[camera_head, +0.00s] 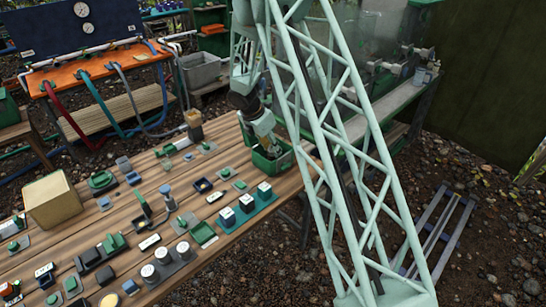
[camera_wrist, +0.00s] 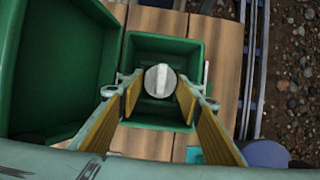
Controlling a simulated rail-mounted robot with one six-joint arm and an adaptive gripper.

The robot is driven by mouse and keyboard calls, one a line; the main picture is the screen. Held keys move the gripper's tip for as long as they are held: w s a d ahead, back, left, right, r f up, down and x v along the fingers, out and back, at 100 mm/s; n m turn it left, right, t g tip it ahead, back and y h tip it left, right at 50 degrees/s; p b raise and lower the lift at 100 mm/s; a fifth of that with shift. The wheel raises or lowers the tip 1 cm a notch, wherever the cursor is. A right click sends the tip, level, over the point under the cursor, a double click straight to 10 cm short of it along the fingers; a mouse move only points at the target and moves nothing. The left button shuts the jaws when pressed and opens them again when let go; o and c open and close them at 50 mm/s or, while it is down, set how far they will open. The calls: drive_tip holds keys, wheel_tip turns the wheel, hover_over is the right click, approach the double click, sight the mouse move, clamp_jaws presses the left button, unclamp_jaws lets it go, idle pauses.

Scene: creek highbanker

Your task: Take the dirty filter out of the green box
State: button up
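The green box (camera_head: 285,163) stands at the far right end of the wooden table. In the wrist view the green box (camera_wrist: 192,48) is seen from above with its top open. A filter (camera_wrist: 160,81) with a round grey top and a raised bar across it is inside the box; its lower part is hidden. My gripper (camera_head: 265,147) points down into the box. In the wrist view my gripper's (camera_wrist: 160,88) yellow-padded fingers are apart, one on each side of the filter's top, with narrow gaps showing. I see no clear contact.
A larger green panel or tray (camera_wrist: 55,75) lies close left of the box in the wrist view. Several small parts cover the wooden table (camera_head: 130,205). A teal block with white-topped pieces (camera_head: 247,208) stands near the box. Gravel lies beyond the table edge.

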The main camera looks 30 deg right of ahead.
drive_tip(key=shift+x, duration=1.35)
drive_tip(key=shift+c, duration=0.3)
drive_tip(key=c, duration=0.5)
drive_tip(key=shift+o, duration=0.2)
drive_tip(key=shift+r, duration=0.15)
drive_tip(key=shift+r+p, duration=1.1)
drive_tip(key=shift+r, duration=3.8)
